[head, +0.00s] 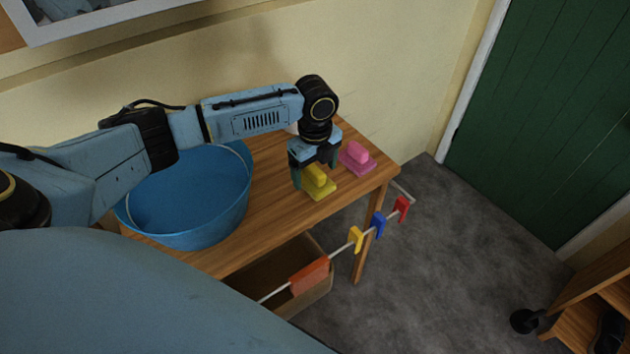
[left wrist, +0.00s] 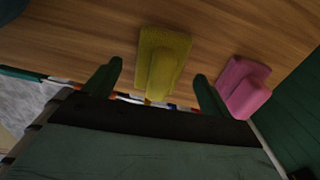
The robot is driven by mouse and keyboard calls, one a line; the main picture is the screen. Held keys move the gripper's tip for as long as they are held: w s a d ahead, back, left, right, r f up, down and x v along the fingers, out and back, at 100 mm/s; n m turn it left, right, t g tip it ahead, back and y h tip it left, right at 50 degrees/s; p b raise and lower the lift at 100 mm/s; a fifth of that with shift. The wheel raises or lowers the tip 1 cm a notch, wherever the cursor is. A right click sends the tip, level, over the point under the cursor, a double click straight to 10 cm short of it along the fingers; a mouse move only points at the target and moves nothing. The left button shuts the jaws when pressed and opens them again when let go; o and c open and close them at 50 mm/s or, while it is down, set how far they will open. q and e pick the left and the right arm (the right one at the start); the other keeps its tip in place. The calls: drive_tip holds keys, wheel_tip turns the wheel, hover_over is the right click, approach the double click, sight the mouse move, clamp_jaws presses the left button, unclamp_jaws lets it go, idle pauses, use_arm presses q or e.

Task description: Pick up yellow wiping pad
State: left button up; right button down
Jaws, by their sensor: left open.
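The yellow wiping pad (head: 319,186) lies on the wooden table near its front edge, with a raised grip on its top. My left gripper (head: 314,180) is open just above it, and its fingers partly hide the pad in the head view. In the left wrist view the yellow pad (left wrist: 163,62) shows between and beyond the two open fingertips of my left gripper (left wrist: 158,72). No contact between fingers and pad can be made out. My right gripper is not in view.
A pink pad (head: 357,158) lies close to the right of the yellow one. A large blue tub (head: 190,205) stands on the table (head: 262,212) at left. A rail with coloured clips (head: 378,225) runs along the front. An open drawer (head: 318,289) is below.

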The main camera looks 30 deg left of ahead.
sight(315, 169)
use_arm(q)
wheel_tip(315, 169, down, 2)
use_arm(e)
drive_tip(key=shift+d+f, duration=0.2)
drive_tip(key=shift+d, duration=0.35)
use_arm(q)
drive_tip(key=shift+c, duration=0.2)
drive_tip(key=c, duration=1)
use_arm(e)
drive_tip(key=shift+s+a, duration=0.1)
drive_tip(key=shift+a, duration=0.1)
use_arm(q)
drive_tip(key=shift+r, duration=0.1)
drive_tip(key=shift+c, duration=0.2)
